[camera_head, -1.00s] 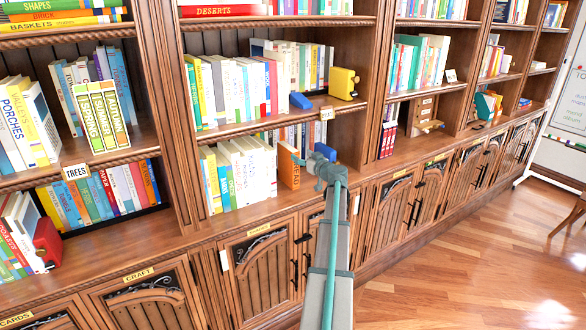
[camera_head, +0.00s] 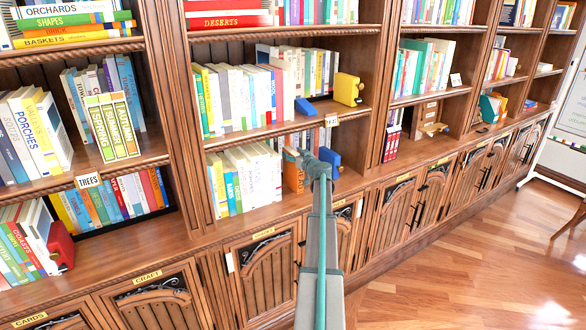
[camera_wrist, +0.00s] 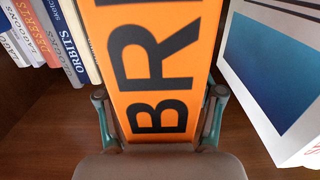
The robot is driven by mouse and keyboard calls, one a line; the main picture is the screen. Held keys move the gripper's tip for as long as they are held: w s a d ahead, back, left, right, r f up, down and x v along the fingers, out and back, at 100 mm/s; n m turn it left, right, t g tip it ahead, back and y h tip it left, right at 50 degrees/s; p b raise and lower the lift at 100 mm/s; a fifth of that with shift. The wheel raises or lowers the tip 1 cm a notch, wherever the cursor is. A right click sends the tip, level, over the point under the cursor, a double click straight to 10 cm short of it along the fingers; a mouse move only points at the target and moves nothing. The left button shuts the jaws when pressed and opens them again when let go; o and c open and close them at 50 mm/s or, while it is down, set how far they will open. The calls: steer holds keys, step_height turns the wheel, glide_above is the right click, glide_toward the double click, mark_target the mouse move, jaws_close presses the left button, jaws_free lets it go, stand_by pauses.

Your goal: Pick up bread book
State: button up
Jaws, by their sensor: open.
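The bread book (camera_head: 292,177) is orange and stands upright on the lower shelf of the middle bay, partly hidden behind my gripper. In the wrist view, its spine (camera_wrist: 155,50) fills the middle and shows large black letters starting "BR"; its upper part is cut off. My gripper (camera_head: 308,162) is at the front of the book. In the wrist view, my gripper (camera_wrist: 159,98) is open, with one finger on each side of the lower spine. I cannot tell whether the fingers touch the book.
A row of books (camera_wrist: 50,38) stands left of the bread book, with a gap of bare shelf between. A white object with a blue panel (camera_wrist: 275,75) is close on its right. The shelf board above carries more books (camera_head: 240,95) and a yellow bookend (camera_head: 348,89).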

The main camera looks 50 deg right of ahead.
jaws_close()
stand_by(0.3)
steer(key=shift+r, duration=0.1)
stand_by(0.4)
